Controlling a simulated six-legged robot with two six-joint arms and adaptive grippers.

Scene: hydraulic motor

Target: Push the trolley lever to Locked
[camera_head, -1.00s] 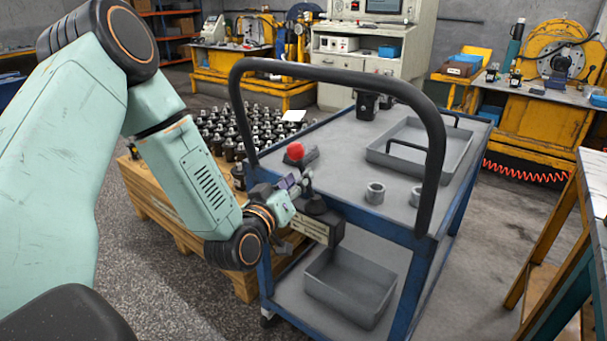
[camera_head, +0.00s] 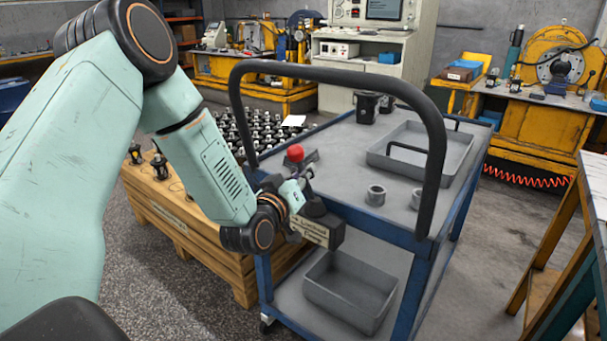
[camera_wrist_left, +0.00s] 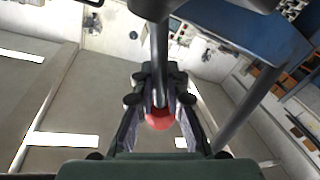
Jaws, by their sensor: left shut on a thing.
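The trolley (camera_head: 340,135) is blue with a grey top and a black push handle (camera_head: 345,75). The lever's red ball knob (camera_head: 295,153) stands at the trolley's near left corner, above a dark block with a lettered plate (camera_head: 312,231); the lettering is too small to read. My left gripper (camera_head: 303,178) is at the lever, just below the knob. In the left wrist view, the fingers (camera_wrist_left: 160,100) are shut around the dark lever rod (camera_wrist_left: 159,55), with the red knob (camera_wrist_left: 160,119) showing between them. Part of the lever is hidden by the gripper. My right gripper is out of view.
A wooden pallet (camera_head: 185,225) with several dark parts stands left of the trolley. A grey tray (camera_head: 425,147) and two metal rings (camera_head: 375,195) lie on the trolley top; a grey bin (camera_head: 350,290) is on its lower shelf. A bench stands at the right edge.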

